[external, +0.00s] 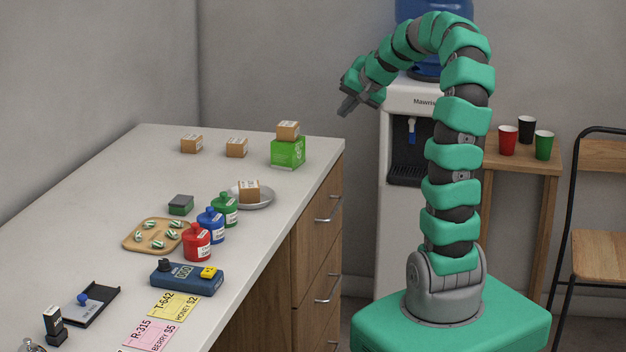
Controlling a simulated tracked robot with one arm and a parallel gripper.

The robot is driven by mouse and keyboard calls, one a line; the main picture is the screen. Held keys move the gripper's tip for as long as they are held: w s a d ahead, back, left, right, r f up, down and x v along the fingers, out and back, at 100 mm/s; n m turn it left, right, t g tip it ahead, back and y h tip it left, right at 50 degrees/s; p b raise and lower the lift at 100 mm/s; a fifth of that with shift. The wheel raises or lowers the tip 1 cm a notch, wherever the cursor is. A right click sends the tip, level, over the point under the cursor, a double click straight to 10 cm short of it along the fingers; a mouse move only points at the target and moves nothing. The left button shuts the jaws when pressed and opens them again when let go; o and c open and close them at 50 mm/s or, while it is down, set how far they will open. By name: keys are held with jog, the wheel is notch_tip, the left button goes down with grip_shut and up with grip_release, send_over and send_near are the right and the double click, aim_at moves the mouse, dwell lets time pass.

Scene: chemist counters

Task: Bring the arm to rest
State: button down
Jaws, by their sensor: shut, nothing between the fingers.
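My gripper (349,106) is at the end of my green and dark arm, which rises from my base at the right and bends over to the left at the top. The gripper is shut and empty. It hangs in the air, pointing down and left, well above the far right end of the counter (105,210). It is apart from everything on the counter.
A green box (288,152) with a small brown box (288,130) on top stands near the counter's far right corner. Red (197,243), blue and green bottles stand mid-counter. A water cooler (400,110) stands behind my arm. A chair (600,200) is at the right.

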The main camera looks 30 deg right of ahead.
jog(key=s+a+r+n+t+h, duration=0.1)
jog(key=s+a+r+n+t, duration=0.1)
jog(key=r, duration=1)
jog(key=s+a+r+n+t+h, duration=0.1)
jog(key=s+a+r+n+t, duration=0.1)
jog(key=r, duration=1)
jog(key=s+a+r+n+t+h, duration=0.1)
jog(key=s+a+r+t, duration=0.3)
jog(key=r, duration=0.8)
jog(key=shift+s+a+r+n+p, duration=0.2)
jog(key=shift+s+a+n+p, duration=0.15)
jog(key=shift+s+a, duration=0.45)
jog(key=shift+s+d, duration=0.1)
